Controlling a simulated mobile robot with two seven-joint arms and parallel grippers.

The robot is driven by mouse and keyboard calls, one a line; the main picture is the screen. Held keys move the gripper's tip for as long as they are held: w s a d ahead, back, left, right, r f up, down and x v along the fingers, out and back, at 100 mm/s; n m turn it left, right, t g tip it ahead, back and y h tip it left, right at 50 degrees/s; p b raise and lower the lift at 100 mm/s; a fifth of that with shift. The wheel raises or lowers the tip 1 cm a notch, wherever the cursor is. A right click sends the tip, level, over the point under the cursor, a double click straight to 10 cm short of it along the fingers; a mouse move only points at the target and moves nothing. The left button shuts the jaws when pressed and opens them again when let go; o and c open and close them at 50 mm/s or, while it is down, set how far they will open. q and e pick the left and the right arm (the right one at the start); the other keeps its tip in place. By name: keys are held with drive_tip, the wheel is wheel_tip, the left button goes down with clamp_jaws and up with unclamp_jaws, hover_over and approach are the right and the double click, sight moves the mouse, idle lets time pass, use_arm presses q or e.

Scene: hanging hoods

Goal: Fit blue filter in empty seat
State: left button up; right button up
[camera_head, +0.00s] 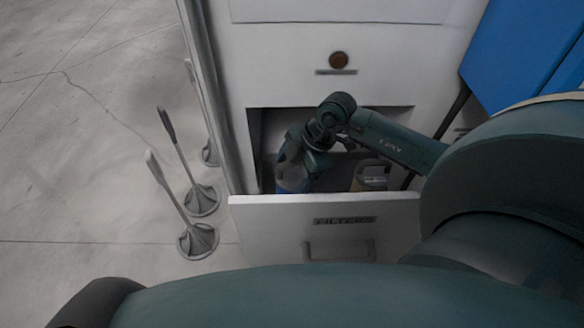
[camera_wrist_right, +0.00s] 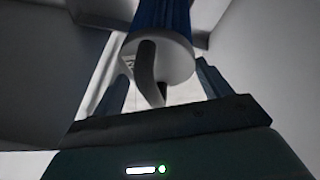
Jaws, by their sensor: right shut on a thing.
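My right gripper (camera_head: 290,158) reaches into the open drawer (camera_head: 270,216) marked FILTERS, at its left end. It is shut on the blue filter (camera_head: 291,185), whose lower part shows just behind the drawer front. In the right wrist view the blue filter (camera_wrist_right: 160,14) has a white round end cap (camera_wrist_right: 178,62) with a dark curved handle, between the fingers of the right gripper (camera_wrist_right: 160,88). The drawer front hides the filter's bottom in the head view. I cannot make out an empty seat. My left gripper is not in view.
A second filter with a yellowish part (camera_head: 371,178) stands in the drawer to the right. A white cabinet with a round orange-brown lamp (camera_head: 339,60) rises behind. A blue panel (camera_head: 520,50) is at upper right.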

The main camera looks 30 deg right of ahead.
drive_tip(key=shift+f, duration=0.15)
drive_tip(key=o, duration=1.1)
drive_tip(key=shift+c, duration=0.2)
drive_tip(key=shift+o, duration=0.3)
